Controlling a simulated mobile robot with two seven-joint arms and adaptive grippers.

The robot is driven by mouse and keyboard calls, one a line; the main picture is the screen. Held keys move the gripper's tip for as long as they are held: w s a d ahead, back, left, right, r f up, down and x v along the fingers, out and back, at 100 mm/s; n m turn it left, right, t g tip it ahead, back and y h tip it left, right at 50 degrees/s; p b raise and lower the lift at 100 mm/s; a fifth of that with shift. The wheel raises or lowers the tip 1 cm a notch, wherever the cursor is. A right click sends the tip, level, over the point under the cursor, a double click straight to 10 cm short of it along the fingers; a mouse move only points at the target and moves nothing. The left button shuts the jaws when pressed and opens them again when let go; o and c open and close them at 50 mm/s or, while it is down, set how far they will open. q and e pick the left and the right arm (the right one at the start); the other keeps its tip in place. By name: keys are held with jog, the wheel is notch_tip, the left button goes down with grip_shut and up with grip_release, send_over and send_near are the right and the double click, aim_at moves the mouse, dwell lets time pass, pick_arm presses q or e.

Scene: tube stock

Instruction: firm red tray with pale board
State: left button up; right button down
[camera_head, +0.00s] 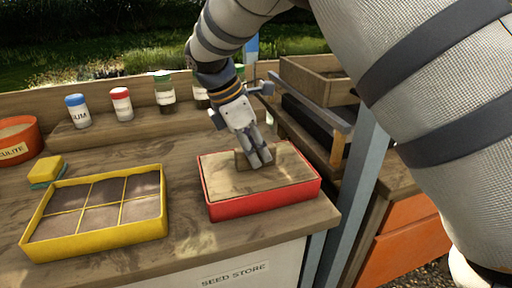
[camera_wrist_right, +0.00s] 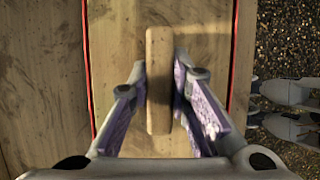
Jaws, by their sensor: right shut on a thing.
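The red tray (camera_head: 265,206) sits on the wooden bench near its right front corner. The pale board (camera_head: 285,173) lies inside the red tray's rim and covers its contents. The board has an upright wooden grip block (camera_wrist_right: 158,80), which stands in the middle of the right wrist view. My right gripper (camera_head: 262,160) points down over the tray and is shut on this block, one finger on each side. The red rim (camera_wrist_right: 86,70) shows along both sides of the board in the wrist view. My left gripper is not in view.
A yellow tray (camera_head: 98,241) with six soil-filled cells stands left of the red tray. A yellow and green sponge (camera_head: 46,170), an orange pot (camera_head: 20,138) and small jars (camera_head: 122,104) stand behind. A wooden box (camera_head: 318,78) stands back right. Bench between the trays is clear.

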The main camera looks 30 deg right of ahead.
jog(key=shift+s+f, duration=0.1)
jog(key=shift+f, duration=0.6)
dwell(1.1)
jog(key=shift+a, duration=0.1)
jog(key=shift+r, duration=4.2)
